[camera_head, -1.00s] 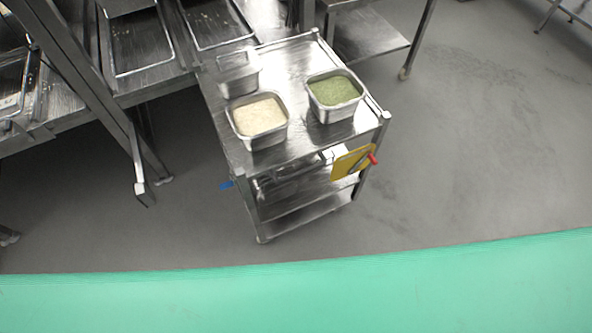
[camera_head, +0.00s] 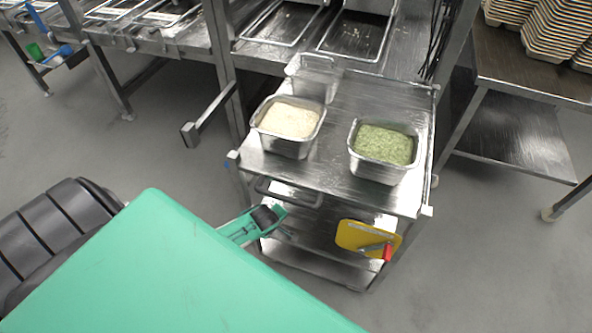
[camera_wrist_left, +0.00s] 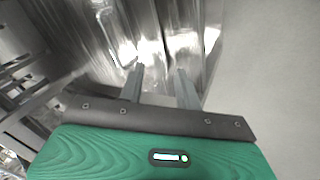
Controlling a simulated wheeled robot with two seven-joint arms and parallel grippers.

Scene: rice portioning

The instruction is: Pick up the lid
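I cannot make out the lid for certain. Shiny metal shapes (camera_head: 288,192) show just below the top of a steel cart (camera_head: 325,172); I cannot tell whether the lid is among them. My left arm comes in from the lower left. My left gripper (camera_head: 282,230) is low, at the near left side of the cart below its top. In the left wrist view, its two fingers (camera_wrist_left: 159,74) are apart with nothing visible between them, pointing at reflective metal (camera_wrist_left: 180,45). Contact cannot be told. My right gripper is out of view.
On the cart top stand a rice pan (camera_head: 290,146), a pan of green food (camera_head: 384,171) and an empty pan (camera_head: 318,80). A yellow board (camera_head: 352,235) with a red-handled tool (camera_head: 387,252) hangs at the front. Steel counters stand behind; stacked trays (camera_head: 560,25) are at right.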

